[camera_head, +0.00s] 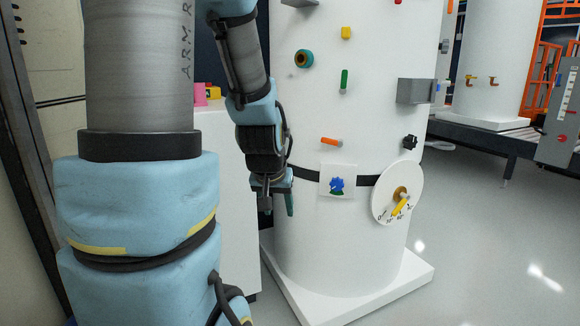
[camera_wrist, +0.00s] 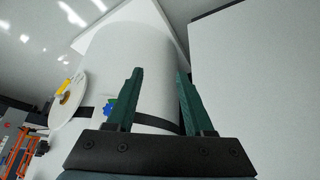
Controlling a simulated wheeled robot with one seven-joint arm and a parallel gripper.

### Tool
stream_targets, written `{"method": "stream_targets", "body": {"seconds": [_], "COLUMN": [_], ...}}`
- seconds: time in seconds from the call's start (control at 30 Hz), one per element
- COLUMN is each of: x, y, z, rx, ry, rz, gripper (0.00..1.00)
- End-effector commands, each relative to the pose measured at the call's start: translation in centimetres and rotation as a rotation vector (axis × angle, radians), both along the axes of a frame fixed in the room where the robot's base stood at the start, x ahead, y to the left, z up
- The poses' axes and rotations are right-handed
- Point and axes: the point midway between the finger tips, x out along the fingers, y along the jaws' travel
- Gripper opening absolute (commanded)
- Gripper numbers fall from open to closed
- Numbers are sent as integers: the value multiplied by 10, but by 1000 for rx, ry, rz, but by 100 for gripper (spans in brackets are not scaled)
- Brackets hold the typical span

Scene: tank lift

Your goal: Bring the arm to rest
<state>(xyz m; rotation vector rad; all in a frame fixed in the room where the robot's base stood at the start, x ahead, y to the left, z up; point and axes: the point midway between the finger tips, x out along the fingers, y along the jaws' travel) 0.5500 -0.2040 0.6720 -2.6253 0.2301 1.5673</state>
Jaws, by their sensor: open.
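My gripper (camera_head: 278,196) hangs at the end of my light blue arm, pointing down, just left of the white tank (camera_head: 310,235). In the wrist view its two green fingers (camera_wrist: 160,103) stand apart with nothing between them. The tank fills the space beyond the fingers in that view. A square plate with a blue knob (camera_head: 337,186) sits on the tank to the right of my gripper. The knob (camera_wrist: 109,108) also shows behind the left finger in the wrist view. I cannot tell the exact gap between gripper and tank.
A round dial with a yellow pointer (camera_head: 400,205), a grey box (camera_head: 415,91), and orange (camera_head: 331,141) and green (camera_head: 344,80) handles stick out from the tank. A white cabinet (camera_head: 228,150) stands behind my arm on the left. Grey floor (camera_head: 480,250) is clear at right.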

Motion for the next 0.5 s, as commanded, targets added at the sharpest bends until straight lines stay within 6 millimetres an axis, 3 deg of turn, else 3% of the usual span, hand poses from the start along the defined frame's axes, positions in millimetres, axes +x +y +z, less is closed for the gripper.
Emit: {"method": "stream_targets", "body": {"seconds": [0.23,0.5], "x": [-89,-90], "y": [41,40], "z": [-25,39], "rx": [55,56], "ry": [348,354], "rz": [69,65], "gripper": [52,52]}}
